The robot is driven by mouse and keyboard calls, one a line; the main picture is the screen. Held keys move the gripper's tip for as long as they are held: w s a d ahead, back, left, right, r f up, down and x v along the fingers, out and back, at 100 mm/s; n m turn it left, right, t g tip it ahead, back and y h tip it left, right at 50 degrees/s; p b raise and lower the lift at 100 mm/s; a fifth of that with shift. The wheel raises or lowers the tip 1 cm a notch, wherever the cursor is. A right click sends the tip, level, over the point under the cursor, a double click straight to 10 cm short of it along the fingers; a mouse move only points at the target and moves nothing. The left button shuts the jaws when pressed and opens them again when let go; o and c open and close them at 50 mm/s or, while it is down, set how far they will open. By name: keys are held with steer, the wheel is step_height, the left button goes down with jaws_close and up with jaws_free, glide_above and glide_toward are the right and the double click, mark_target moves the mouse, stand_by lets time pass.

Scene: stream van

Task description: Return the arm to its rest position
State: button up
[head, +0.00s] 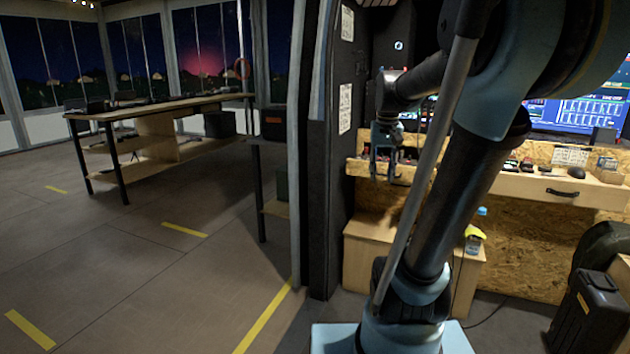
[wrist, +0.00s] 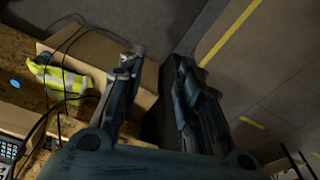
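My arm rises from its blue base in the right half of the head view and bends forward toward the van's desk. The floor and a wooden box top lie below the fingers.
A wooden desk (head: 535,188) with monitors (head: 575,112) above it stands at the right. A wooden box (head: 370,262) with a bottle (head: 477,228) is below my gripper. A black case (head: 590,312) is at lower right. A long table (head: 160,106) stands at left; the floor between is open.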

steer(key=s+a+f+n, duration=0.1)
steer(key=s+f, duration=1.7)
steer(key=shift+s+t, duration=0.3)
steer(key=shift+s, duration=0.1)
steer(key=shift+a, duration=0.1)
steer(key=shift+w+f, duration=0.25)
steer(key=shift+w, duration=0.2)
steer(key=shift+c, duration=0.4)
